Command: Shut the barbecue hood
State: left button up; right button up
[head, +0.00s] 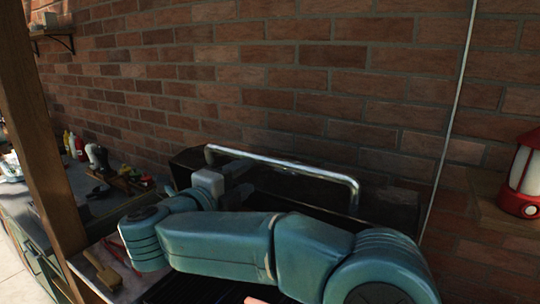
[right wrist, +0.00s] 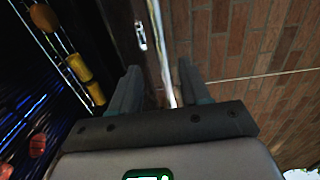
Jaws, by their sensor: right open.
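The barbecue hood (head: 395,207) is a dark panel standing raised against the brick wall, with a long silver bar handle (head: 290,170) along its upper edge. My right arm crosses in front of it and hides much of the barbecue. My right gripper (head: 246,180) is open near the left part of the handle; contact cannot be told. In the right wrist view the open fingers (right wrist: 160,88) have a dark edge and a bright strip beyond and between them, with nothing clearly gripped. My left gripper is not in view.
Yellow pieces (right wrist: 78,67) and orange pieces of food lie on the grate in the right wrist view. A red lantern (head: 523,175) stands on a shelf at right. A wooden post (head: 42,130) and a counter with bottles are at left. A wooden brush (head: 102,270) lies beside the barbecue.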

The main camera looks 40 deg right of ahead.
aim_at(267, 163)
jog(key=p+x, duration=0.2)
jog(key=x, duration=0.8)
jog(key=shift+w+d+p, duration=0.1)
jog(key=shift+d+p, duration=0.1)
jog(key=shift+p, duration=0.2)
jog(key=shift+d, duration=0.1)
jog(key=shift+f, duration=0.1)
grip_shut()
